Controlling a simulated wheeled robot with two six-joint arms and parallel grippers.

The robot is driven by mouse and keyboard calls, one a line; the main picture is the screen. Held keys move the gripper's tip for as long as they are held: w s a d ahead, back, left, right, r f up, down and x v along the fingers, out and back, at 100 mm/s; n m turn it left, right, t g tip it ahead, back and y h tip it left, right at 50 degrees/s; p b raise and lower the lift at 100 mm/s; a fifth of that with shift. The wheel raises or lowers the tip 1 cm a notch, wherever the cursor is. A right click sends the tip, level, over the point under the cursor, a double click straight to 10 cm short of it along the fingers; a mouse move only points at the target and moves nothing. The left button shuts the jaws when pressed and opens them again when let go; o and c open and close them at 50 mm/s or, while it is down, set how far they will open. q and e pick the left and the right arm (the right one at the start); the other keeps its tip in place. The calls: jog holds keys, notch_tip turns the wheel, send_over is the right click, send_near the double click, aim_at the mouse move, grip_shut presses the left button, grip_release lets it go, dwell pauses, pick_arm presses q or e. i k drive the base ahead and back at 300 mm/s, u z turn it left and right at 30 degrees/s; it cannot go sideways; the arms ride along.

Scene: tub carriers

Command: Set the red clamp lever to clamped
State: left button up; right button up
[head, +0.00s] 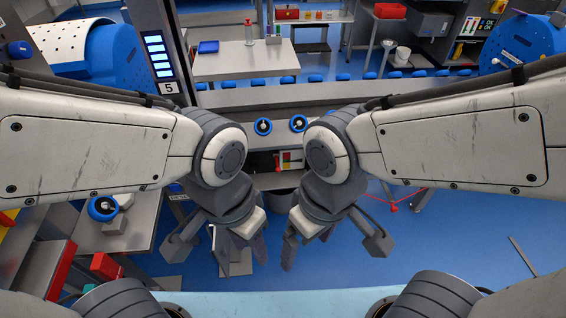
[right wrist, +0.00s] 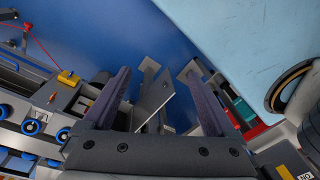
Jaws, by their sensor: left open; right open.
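I cannot make out the red clamp lever for certain in either view. My left gripper (head: 243,259) is open and points down, left of the middle. My right gripper (head: 304,252) is open and points down beside it. In the right wrist view the right gripper's fingers (right wrist: 155,78) are spread, with nothing seen held between them. Both grippers are apart from the red part.
Blue-rimmed round fittings (head: 263,126) sit on the bench ahead. A side table (head: 125,225) with red bins (head: 105,266) stands at left. A red line runs to a yellow box (right wrist: 68,77) in the right wrist view. Blue floor (head: 350,262) is open below and right of my grippers.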

aim_at(277, 162)
jog(key=z, duration=0.55)
jog(key=k, duration=0.65)
jog(key=z, duration=0.6)
jog(key=i, duration=0.45)
jog(key=u, duration=0.5)
jog(key=i, duration=0.7)
jog(key=u, duration=1)
jog(key=i, duration=0.25)
jog(key=u, duration=0.2)
